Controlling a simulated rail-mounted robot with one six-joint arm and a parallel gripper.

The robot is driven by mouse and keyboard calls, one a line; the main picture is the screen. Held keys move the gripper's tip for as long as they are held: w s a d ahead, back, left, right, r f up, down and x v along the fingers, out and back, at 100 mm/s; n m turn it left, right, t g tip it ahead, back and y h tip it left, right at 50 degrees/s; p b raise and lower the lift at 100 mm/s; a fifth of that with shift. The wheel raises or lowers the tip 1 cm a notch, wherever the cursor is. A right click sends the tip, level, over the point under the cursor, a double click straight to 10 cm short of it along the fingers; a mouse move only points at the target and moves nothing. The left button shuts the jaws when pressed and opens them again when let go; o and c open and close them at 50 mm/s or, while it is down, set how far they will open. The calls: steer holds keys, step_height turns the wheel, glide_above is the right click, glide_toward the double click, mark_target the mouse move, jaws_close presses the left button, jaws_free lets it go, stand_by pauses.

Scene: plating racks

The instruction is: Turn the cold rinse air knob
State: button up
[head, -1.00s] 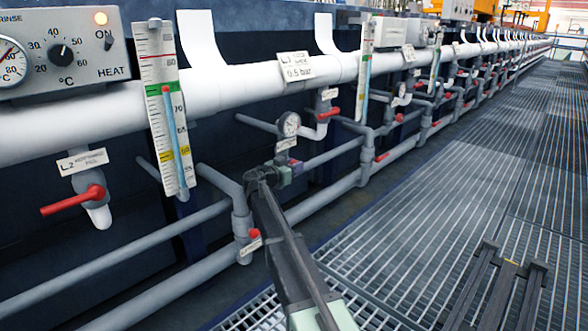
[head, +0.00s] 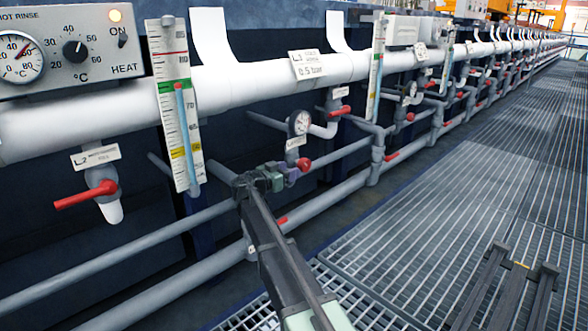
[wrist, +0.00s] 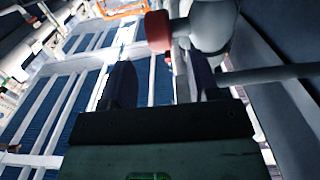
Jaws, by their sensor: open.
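A round red knob (head: 304,164) sits below a small round pressure gauge (head: 299,122) on the pipework in the head view. I cannot read its tag, so I cannot tell if it is the cold rinse air knob. My gripper (head: 284,172) is just left of the red knob in the picture. In the wrist view my gripper (wrist: 162,85) is open and empty, its two dark fingers apart. A red part (wrist: 158,30), apparently the knob, lies just beyond the fingertips, beside a grey rounded body (wrist: 212,25).
Red lever valves (head: 86,195) hang under the white pipe (head: 265,85). Grey pipes (head: 130,248) run low behind my arm. A thermometer scale (head: 178,110) and the hot rinse panel (head: 70,50) are at left.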

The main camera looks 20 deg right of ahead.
mark_target(302, 160)
step_height(302, 160, up, 6)
steer(key=a+r+g+y+p, duration=0.15)
steer(key=y+p, duration=0.25)
steer(key=p, duration=0.8)
steer(key=w+d+f+b, duration=0.1)
steer(key=d+f, duration=0.1)
steer(key=d+f+b, duration=0.2)
steer(key=d, duration=0.1)
steer(key=w+d+f+b, duration=0.1)
steer(key=d+f, duration=0.1)
steer(key=d, duration=0.1)
steer(key=shift+w+d+f, duration=0.1)
steer(key=shift+w+f, duration=0.05)
steer(key=shift+w, duration=0.15)
steer(key=shift+w+d, duration=0.1)
steer(key=shift+d, duration=0.25)
